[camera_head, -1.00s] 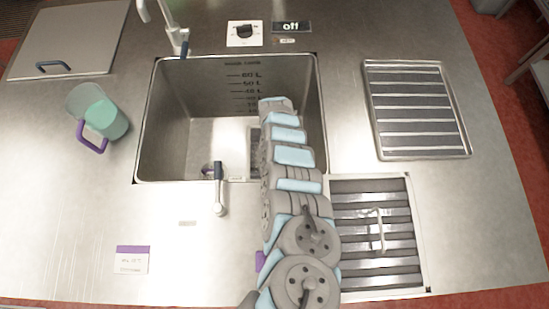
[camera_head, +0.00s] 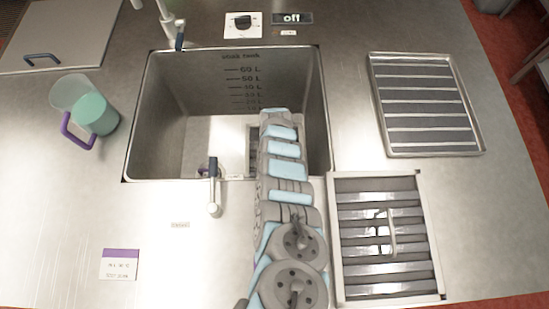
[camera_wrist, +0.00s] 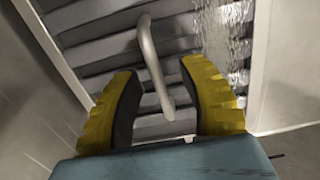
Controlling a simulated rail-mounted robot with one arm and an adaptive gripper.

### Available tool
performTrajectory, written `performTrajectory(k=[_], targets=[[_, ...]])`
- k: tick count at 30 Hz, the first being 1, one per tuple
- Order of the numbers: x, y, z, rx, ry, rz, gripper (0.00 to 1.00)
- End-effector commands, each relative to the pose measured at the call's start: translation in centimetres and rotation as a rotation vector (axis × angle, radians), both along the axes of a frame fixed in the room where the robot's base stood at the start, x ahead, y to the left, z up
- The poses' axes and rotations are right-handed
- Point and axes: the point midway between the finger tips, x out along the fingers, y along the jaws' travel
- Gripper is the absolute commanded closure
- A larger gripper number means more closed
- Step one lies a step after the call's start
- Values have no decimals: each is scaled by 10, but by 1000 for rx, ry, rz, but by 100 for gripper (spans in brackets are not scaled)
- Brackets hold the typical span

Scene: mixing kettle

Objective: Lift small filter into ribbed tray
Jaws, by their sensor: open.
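The small filter shows in the wrist view as a framed grey slatted panel (camera_wrist: 90,35) with a bent metal handle (camera_wrist: 150,55). My gripper (camera_wrist: 160,76) is open, its two yellow fingers on either side of the handle. I cannot tell whether either finger touches it. In the head view a strip of a grey slatted filter (camera_head: 253,140) shows in the soak tank, mostly hidden by my arm, which also hides my gripper. The ribbed tray (camera_head: 480,152) lies flat on the counter right of the tank and looks empty.
The soak tank (camera_head: 160,120) has a tap (camera_head: 214,188) at its front edge. A larger filter with a handle (camera_head: 390,238) lies front right, below the tray. A green jug (camera_head: 95,115), a lid (camera_head: 70,40) and a label card (camera_head: 119,265) are on the left.

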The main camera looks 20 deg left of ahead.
Motion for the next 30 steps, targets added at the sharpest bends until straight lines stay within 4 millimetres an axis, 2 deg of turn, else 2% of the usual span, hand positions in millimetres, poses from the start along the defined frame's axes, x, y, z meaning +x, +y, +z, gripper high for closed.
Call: performTrajectory(k=[6, 7, 9, 11, 23, 30], targets=[[1, 0, 1, 0, -1, 0, 59], [1, 0, 1, 0, -1, 0, 64], [1, 0, 1, 0, -1, 0, 84], [1, 0, 1, 0, -1, 0, 100], [1, 0, 2, 1, -2, 0, 100], [0, 4, 17, 1, -3, -1, 100]])
